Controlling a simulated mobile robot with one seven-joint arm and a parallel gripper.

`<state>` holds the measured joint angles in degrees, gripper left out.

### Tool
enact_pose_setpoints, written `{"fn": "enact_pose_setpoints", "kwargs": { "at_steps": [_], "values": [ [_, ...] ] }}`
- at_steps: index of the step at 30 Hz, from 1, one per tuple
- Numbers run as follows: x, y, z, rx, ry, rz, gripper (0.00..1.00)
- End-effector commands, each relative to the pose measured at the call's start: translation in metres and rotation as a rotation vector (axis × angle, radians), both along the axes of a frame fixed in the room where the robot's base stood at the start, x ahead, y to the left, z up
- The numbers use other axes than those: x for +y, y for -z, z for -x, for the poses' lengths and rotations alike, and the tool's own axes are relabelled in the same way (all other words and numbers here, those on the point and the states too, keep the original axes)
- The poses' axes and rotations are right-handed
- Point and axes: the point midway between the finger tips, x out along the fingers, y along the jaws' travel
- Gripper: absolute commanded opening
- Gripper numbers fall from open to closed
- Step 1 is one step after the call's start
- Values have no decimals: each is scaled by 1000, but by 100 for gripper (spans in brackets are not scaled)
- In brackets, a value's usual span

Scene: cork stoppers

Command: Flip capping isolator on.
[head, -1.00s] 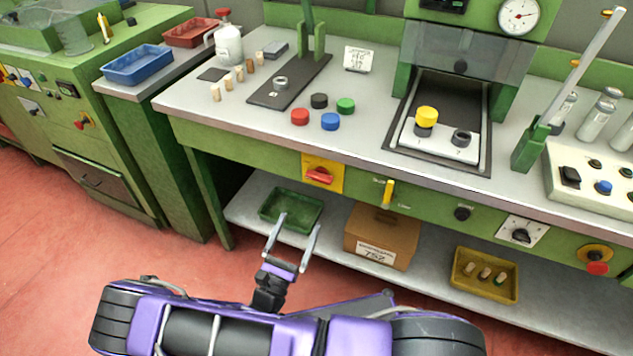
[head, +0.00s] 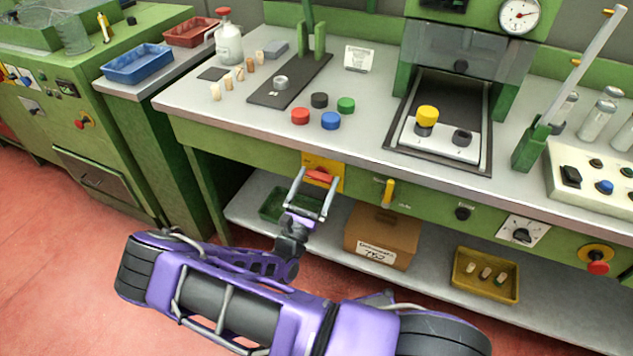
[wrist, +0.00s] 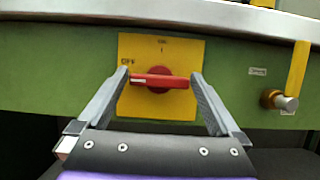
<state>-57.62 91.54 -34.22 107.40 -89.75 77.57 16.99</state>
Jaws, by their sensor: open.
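The isolator is a red rotary handle (wrist: 158,81) on a yellow plate (wrist: 185,50), set in the green front panel of the bench. Its handle lies level, with its left end toward the "OFF" mark; an "ON" mark with a bar is at the top of the plate. In the head view the red handle (head: 320,176) shows just beyond the fingertips. My gripper (head: 314,193) is open and empty in front of it. In the wrist view my gripper (wrist: 160,78) has one finger near each end of the handle. I cannot tell whether either finger touches it.
A yellow lever (wrist: 298,75) sticks out of the panel to the right, also seen in the head view (head: 388,191). The worktop edge overhangs above. Below, a green tray (head: 272,207) and a cardboard box (head: 383,232) stand on the shelf.

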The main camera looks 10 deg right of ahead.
Motion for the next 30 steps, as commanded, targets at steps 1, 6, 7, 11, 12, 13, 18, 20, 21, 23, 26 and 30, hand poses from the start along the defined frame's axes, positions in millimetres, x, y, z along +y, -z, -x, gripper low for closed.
{"fn": "enact_pose_setpoints", "kwargs": {
  "at_steps": [1,6,7,11,12,13,18,20,21,23,26,30],
  "values": [
    [0,0,0,0,0,0,100],
    [0,0,0,0,0,0,69],
    [0,0,0,0,0,0,64],
    [0,0,0,0,0,0,41],
    [0,0,0,0,0,0,34],
    [0,0,0,0,0,0,34],
    [0,0,0,-9,1,-10,34],
    [1,0,0,-17,1,-22,34],
    [1,0,0,-25,0,-33,34],
    [1,0,0,-38,0,-53,34],
    [1,-1,0,-72,1,-98,34],
    [1,-1,0,-135,1,-186,34]
  ]
}}
